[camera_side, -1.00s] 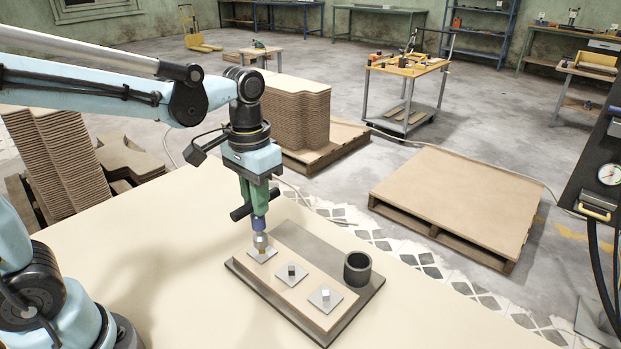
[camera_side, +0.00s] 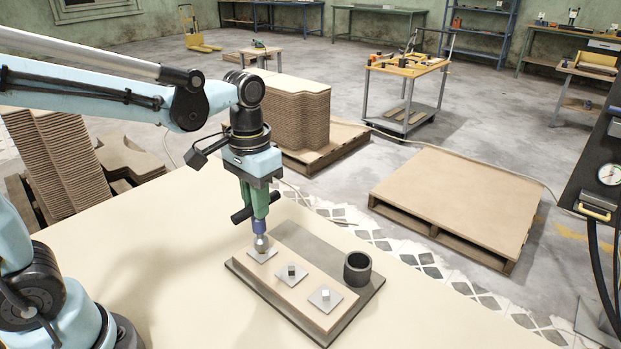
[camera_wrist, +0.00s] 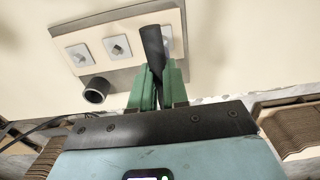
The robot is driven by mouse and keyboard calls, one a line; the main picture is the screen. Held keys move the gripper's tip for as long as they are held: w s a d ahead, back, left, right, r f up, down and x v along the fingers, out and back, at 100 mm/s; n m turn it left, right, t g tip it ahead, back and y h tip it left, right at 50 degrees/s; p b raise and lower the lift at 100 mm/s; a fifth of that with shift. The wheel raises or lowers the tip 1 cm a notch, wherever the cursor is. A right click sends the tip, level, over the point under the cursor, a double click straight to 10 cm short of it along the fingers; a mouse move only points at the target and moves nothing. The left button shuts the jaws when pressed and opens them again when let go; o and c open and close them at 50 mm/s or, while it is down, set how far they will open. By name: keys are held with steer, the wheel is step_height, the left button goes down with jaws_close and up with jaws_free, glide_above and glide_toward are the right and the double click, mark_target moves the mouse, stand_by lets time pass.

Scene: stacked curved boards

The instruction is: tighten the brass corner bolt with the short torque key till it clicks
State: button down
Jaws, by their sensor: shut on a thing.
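My gripper (camera_side: 257,205) has green fingers shut on the torque key, which has a dark cross handle (camera_side: 239,214), a blue collar (camera_side: 260,227) and a silver socket end (camera_side: 261,243). The key points down at the far-left square plate (camera_side: 262,256) of the board fixture. The socket covers the spot where brass showed, so the brass bolt is hidden; I cannot tell how fully it is seated. In the wrist view my gripper (camera_wrist: 157,78) holds the dark handle (camera_wrist: 153,45), which partly blocks that plate (camera_wrist: 167,38).
Two more plates with silver bolts, a middle one (camera_side: 291,272) and a near one (camera_side: 325,297), lie along the fixture base (camera_side: 362,300). A dark open cup (camera_side: 357,268) stands on its right side. The pale tabletop (camera_side: 190,290) is clear to the left.

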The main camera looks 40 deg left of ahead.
steer(key=shift+f, duration=0.65)
steer(key=c, duration=1.7)
jaws_free()
jaws_close()
steer(key=m, duration=0.7)
steer(key=shift+m, duration=1.7)
